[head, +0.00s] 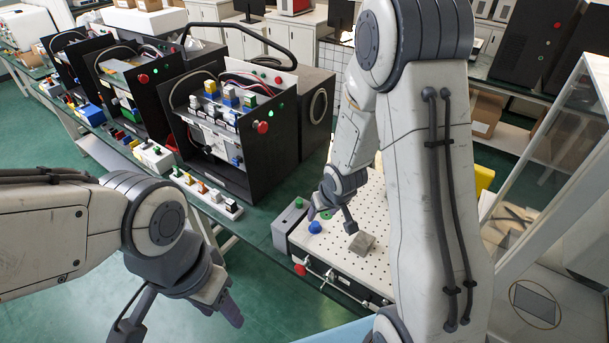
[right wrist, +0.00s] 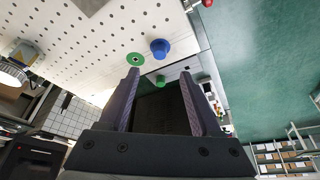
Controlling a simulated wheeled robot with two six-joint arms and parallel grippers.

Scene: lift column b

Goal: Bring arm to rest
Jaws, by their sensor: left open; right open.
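My left arm comes in from the left, and its gripper (head: 182,317) is open over the green floor, empty as far as I can see. My right arm reaches down over the white perforated board (head: 405,280), and its gripper (head: 331,215) is open with nothing between the fingers. In the right wrist view the open fingers (right wrist: 159,76) point toward the board's edge, near a blue round piece (right wrist: 160,48) and a green disc (right wrist: 137,59). The blue piece (head: 315,227) also shows in the head view, just below the right gripper.
A grey block (head: 362,243) lies on the board right of the right gripper. Black equipment boxes (head: 254,155) stand on the bench at left. A glass-sided frame (head: 555,145) stands at right. Open green floor (head: 270,295) lies beneath the left gripper.

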